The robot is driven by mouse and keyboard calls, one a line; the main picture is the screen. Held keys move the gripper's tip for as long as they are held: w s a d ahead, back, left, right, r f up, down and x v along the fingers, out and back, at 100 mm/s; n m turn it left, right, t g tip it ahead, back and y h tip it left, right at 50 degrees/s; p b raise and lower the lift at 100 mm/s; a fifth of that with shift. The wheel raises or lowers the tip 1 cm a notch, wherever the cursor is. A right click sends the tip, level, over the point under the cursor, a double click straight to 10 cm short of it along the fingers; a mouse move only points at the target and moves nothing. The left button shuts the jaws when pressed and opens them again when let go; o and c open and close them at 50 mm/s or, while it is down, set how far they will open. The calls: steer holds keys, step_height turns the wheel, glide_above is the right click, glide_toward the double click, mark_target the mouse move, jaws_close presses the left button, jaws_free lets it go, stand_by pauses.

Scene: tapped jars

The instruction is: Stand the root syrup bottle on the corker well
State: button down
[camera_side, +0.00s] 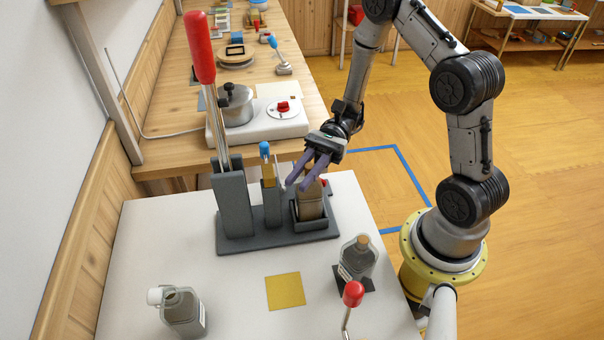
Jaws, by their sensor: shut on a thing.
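A brownish bottle (312,205) is upright at the corker well (309,226), a low dark grey square holder at the right end of the corker base. Its lower end is hidden by the well's front wall, so I cannot tell whether it rests on the bottom. My gripper (300,184) comes from behind and above, its purple fingers shut on the bottle's upper part and hiding its neck. A corked grey bottle (357,260) stands on a dark pad at the right. Another grey bottle (182,313) with a white cap piece stands front left. No label is readable.
The corker (233,205) has a tall red-handled lever (200,48) and a blue-topped post (265,152) left of the well. A yellow square (285,291) lies bare on the white table. A red-knobbed lever (353,294) rises in front. A hotplate with a pot (236,104) stands behind.

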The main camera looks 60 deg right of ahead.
steer(key=c, duration=0.7)
jaws_free()
steer(key=shift+d, duration=0.1)
steer(key=shift+w+d, duration=0.15)
steer(key=shift+d, duration=1.8)
steer(key=shift+w+d, duration=0.15)
steer(key=shift+d, duration=1.75)
steer(key=d, duration=0.9)
steer(key=w+d, duration=0.1)
steer(key=d, duration=0.3)
steer(key=shift+w+d, duration=0.1)
steer(key=shift+d, duration=0.3)
